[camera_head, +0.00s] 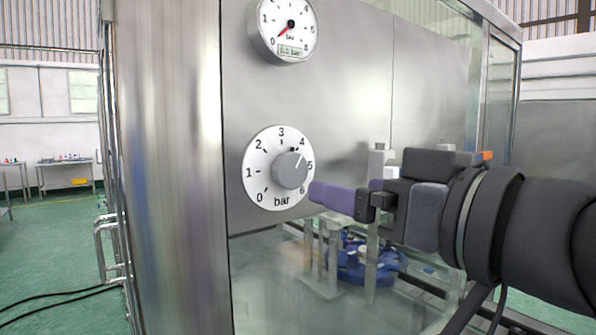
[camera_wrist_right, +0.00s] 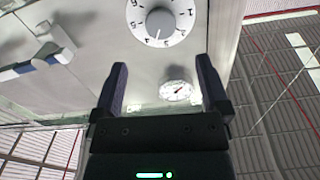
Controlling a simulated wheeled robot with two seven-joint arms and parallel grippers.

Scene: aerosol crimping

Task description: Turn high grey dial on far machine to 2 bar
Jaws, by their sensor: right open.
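The grey dial (camera_head: 291,171) sits on a round white scale plate (camera_head: 262,162) marked 0 to 6 bar, high on the steel machine panel. The dial also shows upside down in the right wrist view (camera_wrist_right: 160,21), beyond the fingertips. My right gripper (camera_head: 328,194) is open and empty, to the lower right of the dial in the head view. In the right wrist view its two purple-grey fingers (camera_wrist_right: 161,75) are spread apart with nothing between them, and they appear apart from the dial. My left gripper is not in view.
A round pressure gauge (camera_head: 288,26) is above the dial, its needle low near 0. Below the panel, a glass-fronted opening (camera_head: 290,290) shows blue machinery (camera_head: 365,268). A steel corner column (camera_head: 165,150) stands left. Tables (camera_head: 65,163) stand far behind at left.

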